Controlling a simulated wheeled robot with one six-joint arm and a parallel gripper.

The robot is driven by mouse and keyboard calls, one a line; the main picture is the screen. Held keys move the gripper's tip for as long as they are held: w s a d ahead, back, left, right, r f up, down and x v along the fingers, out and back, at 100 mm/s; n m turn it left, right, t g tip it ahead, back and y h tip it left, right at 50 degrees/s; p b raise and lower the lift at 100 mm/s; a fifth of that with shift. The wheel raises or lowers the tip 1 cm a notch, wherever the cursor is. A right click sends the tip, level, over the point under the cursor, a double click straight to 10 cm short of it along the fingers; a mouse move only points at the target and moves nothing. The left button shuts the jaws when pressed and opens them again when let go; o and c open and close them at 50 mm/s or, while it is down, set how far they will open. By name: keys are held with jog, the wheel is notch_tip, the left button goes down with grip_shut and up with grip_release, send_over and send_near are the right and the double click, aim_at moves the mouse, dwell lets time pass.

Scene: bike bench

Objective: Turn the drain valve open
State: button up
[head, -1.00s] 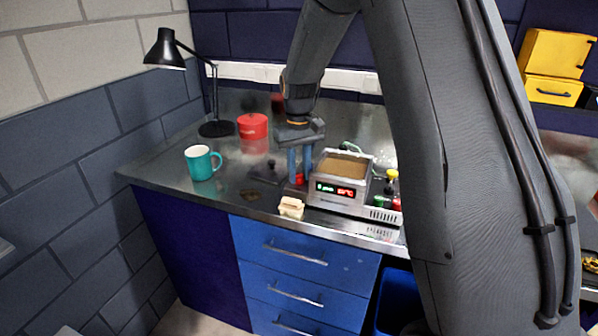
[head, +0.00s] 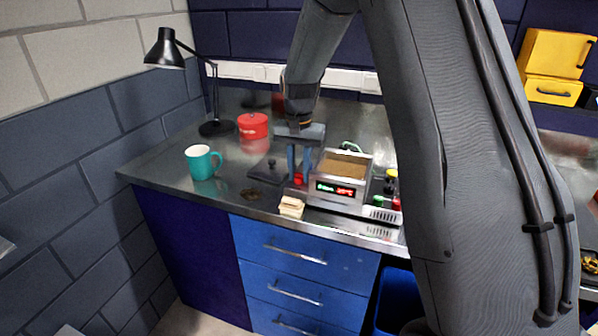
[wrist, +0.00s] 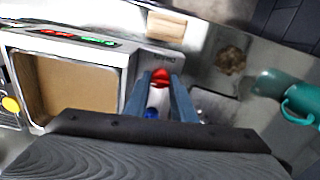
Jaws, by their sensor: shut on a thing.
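The red drain valve (head: 298,180) sits at the left side of the metal bath unit (head: 338,194) with the lit display. It also shows in the wrist view as a red handle (wrist: 160,77), beside small lettering too blurred to read. My gripper (head: 299,177) points down with its blue-grey fingers on either side of the red handle, shut on it. In the wrist view the two fingertips (wrist: 160,82) flank the handle. A small blue part (wrist: 152,113) shows between the fingers. The handle's exact angle is hard to tell.
A beige block (head: 291,207) lies near the bench's front edge. A teal mug (head: 202,162), a red pot (head: 252,126) and a black lamp (head: 216,128) stand left. A dark lid (head: 265,170) lies left of the gripper. Small bottles (head: 390,185) stand right of the bath.

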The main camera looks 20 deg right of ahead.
jog(key=shift+w+r, duration=0.1)
dwell(0.4)
jog(key=o, duration=1.1)
jog(key=shift+c, duration=0.2)
